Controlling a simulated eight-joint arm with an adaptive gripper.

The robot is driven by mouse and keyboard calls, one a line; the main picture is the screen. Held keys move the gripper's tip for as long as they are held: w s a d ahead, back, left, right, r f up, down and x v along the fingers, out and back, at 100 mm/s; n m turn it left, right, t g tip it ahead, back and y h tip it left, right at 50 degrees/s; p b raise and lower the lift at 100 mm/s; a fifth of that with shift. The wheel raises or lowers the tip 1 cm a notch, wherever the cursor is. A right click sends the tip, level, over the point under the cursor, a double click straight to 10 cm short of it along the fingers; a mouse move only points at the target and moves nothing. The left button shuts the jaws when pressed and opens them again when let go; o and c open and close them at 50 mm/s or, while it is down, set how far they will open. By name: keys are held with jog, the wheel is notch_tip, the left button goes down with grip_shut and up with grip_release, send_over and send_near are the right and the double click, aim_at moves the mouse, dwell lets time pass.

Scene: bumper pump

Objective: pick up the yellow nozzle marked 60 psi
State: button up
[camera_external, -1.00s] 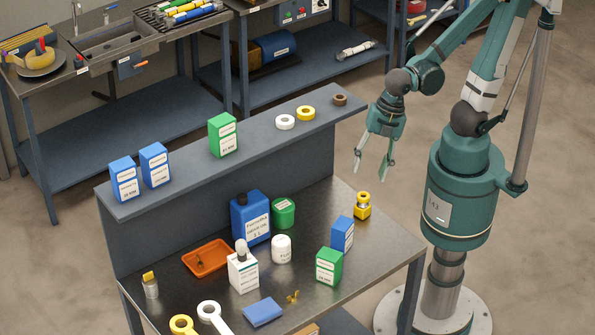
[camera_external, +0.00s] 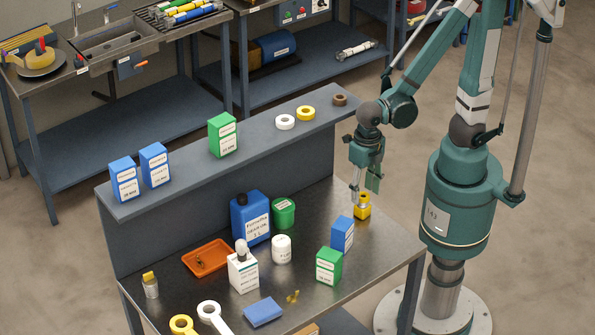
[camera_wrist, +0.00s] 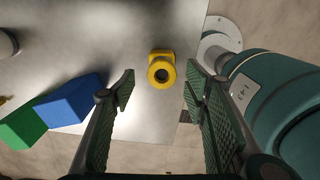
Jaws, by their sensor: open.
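The yellow nozzle (camera_external: 363,208) stands near the right end of the metal bench top. My gripper (camera_external: 366,190) is just above it, pointing down, and one finger hides part of its top. In the wrist view the nozzle (camera_wrist: 162,70) shows from above, with a dark round hole. It lies between the lines of the two open fingers, ahead of their tips. My gripper (camera_wrist: 158,90) is open and empty. No 60 psi marking can be read in these views.
A blue box (camera_external: 342,234) and a green box (camera_external: 329,266) stand left of the nozzle. A raised shelf (camera_external: 265,122) runs behind, holding boxes and tape rolls. The bench's right edge is close to the nozzle. Bare bench top (camera_external: 308,213) lies to its left.

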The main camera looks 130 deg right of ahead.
aim_at(364, 196)
jog(key=shift+f, duration=0.1)
dwell(0.3)
jog(key=shift+f+b, duration=0.3)
jog(key=shift+f, duration=0.95)
jog(key=shift+f, duration=0.15)
jog(key=shift+s+d+f+b, duration=0.15)
jog(key=shift+f+b, duration=0.6)
jog(key=shift+f, duration=1.7)
jog(key=shift+c, duration=0.5)
jog(key=c, duration=1)
